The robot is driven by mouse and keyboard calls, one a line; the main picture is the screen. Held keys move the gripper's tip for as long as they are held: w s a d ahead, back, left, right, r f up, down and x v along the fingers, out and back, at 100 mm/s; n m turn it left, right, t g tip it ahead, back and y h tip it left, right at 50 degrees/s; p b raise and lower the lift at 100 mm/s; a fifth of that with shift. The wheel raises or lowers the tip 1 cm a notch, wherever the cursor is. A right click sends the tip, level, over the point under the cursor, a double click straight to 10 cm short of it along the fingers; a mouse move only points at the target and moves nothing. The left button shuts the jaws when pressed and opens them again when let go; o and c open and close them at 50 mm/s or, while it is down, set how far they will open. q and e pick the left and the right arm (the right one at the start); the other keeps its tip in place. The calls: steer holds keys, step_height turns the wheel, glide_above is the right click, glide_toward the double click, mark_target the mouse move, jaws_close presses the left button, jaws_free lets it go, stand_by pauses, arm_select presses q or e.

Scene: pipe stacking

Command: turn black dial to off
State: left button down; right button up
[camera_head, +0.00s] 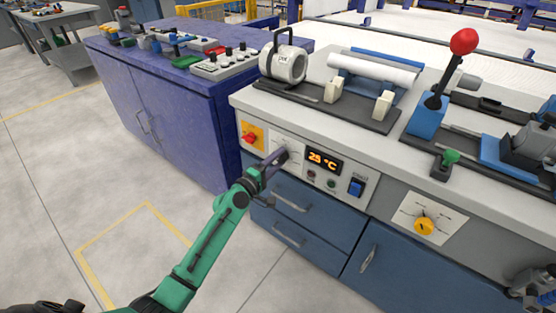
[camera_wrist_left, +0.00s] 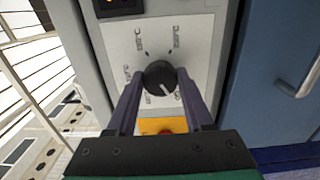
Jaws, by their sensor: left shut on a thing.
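The black dial (camera_wrist_left: 160,77) sits on a pale panel with temperature markings around it. A white pointer mark shows on its lower right in the left wrist view. My left gripper (camera_wrist_left: 160,85) has one finger on each side of the dial and is shut on it. In the head view, my left gripper (camera_head: 277,162) reaches the panel from below, and the dial (camera_head: 283,155) is partly hidden by the fingers. The display (camera_head: 323,160) right of it reads about 25 °C. My right gripper (camera_head: 540,285) seems to show only in part at the lower right corner.
A red switch on a yellow plate (camera_head: 250,137) is left of the dial. A blue rocker switch (camera_head: 357,187) and a yellow dial (camera_head: 424,226) are to the right. Drawer handles (camera_head: 292,202) stick out below. The floor at left is clear.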

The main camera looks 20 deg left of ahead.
arm_select(q)
steer(key=shift+c, duration=1.5)
jaws_free()
arm_select(e)
steer(key=shift+w, duration=0.15)
arm_select(q)
steer(key=b+v, duration=0.1)
steer(key=v, duration=1.3)
steer(key=shift+s+b, duration=0.25)
steer(key=shift+b, duration=0.1)
arm_select(e)
steer(key=shift+w+a+r, duration=0.2)
steer(key=shift+w+r, duration=0.25)
steer(key=shift+w, duration=0.2)
steer(key=shift+w+a+r, duration=0.2)
steer(key=shift+w+r, duration=0.2)
steer(key=shift+w, duration=0.2)
arm_select(q)
steer(key=shift+a+f, duration=0.1)
